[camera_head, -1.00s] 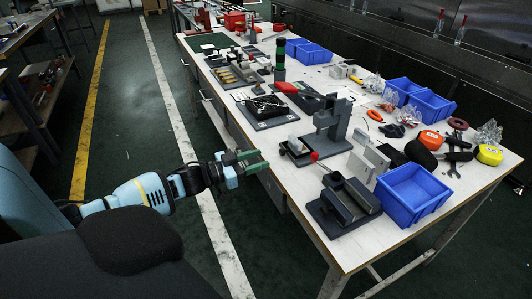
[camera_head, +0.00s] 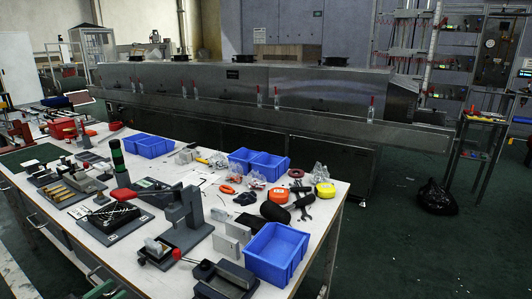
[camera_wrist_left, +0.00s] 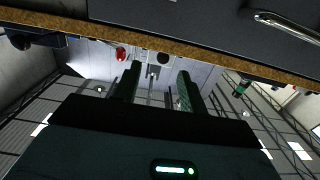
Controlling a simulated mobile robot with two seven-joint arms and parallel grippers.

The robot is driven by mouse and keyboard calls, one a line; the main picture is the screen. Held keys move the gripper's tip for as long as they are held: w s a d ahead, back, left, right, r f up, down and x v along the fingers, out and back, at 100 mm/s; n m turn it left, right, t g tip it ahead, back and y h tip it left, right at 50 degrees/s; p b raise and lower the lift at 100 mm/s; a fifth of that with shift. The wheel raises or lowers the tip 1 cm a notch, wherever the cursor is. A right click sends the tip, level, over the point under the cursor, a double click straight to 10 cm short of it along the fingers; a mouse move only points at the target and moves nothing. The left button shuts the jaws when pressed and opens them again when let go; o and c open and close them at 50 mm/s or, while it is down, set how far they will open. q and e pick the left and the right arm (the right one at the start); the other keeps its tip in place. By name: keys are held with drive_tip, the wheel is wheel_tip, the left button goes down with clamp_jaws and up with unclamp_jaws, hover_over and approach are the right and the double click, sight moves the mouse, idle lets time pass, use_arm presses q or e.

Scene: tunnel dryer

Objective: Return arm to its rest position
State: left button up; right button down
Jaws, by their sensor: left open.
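My left gripper (camera_head: 104,290) shows only as green fingertips at the bottom left edge of the head view, beside the near edge of the white workbench (camera_head: 120,262). In the left wrist view my left gripper (camera_wrist_left: 159,88) has its two dark green fingers spread apart with nothing between them. The bench's underside edge and a drawer handle (camera_wrist_left: 285,25) show above the fingers there. The rest of the left arm is out of the head view. My right gripper is in neither view.
The long steel dryer (camera_head: 240,90) stands behind. Dark floor is open at the right, with a black bag (camera_head: 437,197).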

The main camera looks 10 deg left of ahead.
use_arm(q)
drive_tip(key=s+d+f+n+g+y, duration=0.1)
drive_tip(key=s+d+f+g, duration=0.1)
drive_tip(key=s+d+f, duration=0.65)
drive_tip(key=s+d+f+n+g+y, duration=0.15)
drive_tip(key=s+d+f, duration=0.35)
drive_tip(key=s, duration=0.6)
drive_tip(key=s+d+f+g+y, duration=0.25)
drive_tip(key=s+d+f, duration=0.25)
drive_tip(key=s+f, duration=0.4)
drive_tip(key=s+d+r+g, duration=0.1)
drive_tip(key=s+d+g, duration=0.15)
drive_tip(key=s, duration=0.45)
drive_tip(key=s+d+r+g, duration=0.1)
drive_tip(key=s+d+g, duration=0.15)
drive_tip(key=s, duration=0.45)
drive_tip(key=w+r+t+p, duration=0.3)
drive_tip(key=w+r+p, duration=0.3)
drive_tip(key=r+p, duration=0.7)
drive_tip(key=shift+r, duration=0.2)
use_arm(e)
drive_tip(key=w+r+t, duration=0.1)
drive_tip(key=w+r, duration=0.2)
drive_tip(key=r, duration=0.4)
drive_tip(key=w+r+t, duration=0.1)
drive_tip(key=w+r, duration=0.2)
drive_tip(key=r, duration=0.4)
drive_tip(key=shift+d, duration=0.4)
